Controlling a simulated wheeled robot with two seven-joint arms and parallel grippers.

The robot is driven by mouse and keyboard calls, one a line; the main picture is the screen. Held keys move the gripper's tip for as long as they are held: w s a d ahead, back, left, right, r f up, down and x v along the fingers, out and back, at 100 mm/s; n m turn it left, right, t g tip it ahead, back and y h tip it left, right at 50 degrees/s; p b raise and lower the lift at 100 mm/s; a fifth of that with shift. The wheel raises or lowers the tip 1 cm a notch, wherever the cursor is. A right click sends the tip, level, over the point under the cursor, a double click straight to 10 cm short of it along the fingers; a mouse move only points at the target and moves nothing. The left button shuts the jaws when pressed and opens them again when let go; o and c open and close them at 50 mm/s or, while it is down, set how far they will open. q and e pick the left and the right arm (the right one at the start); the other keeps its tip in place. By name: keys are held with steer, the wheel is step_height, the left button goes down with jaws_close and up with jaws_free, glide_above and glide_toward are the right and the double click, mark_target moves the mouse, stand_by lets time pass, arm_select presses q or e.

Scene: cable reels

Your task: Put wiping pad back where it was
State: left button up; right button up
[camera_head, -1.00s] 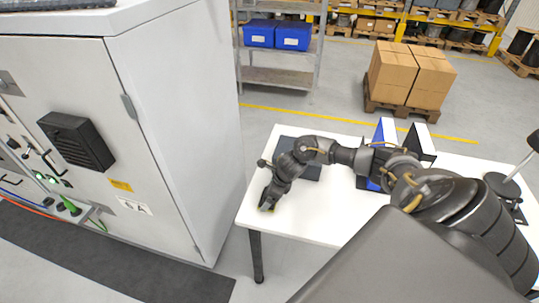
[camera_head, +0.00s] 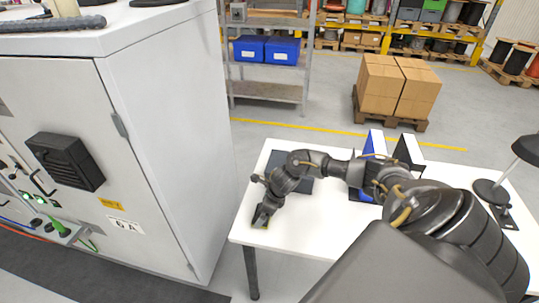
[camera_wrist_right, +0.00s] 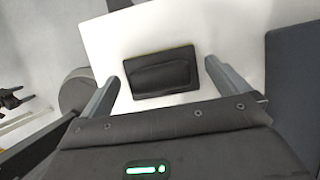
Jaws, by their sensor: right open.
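The wiping pad (camera_wrist_right: 165,72), a dark rectangular pad with a raised grip and a thin yellow-green edge, lies flat on the white table in the right wrist view. In the head view only a small yellowish bit of it (camera_head: 261,226) shows under my right gripper (camera_head: 262,216), near the table's left front corner. My right gripper (camera_wrist_right: 161,72) is open, its fingers apart on either side of the pad, with no visible grasp. My left gripper is not in view.
The white table (camera_head: 310,235) holds a dark mat (camera_head: 303,186), blue and black upright holders (camera_head: 372,150) and a dark lamp-like stand (camera_head: 490,190). A grey cabinet (camera_head: 170,150) stands left of the table. Shelves and boxed pallets (camera_head: 395,90) are behind.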

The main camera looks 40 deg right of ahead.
steer(key=b+v, duration=0.1)
steer(key=v, duration=1)
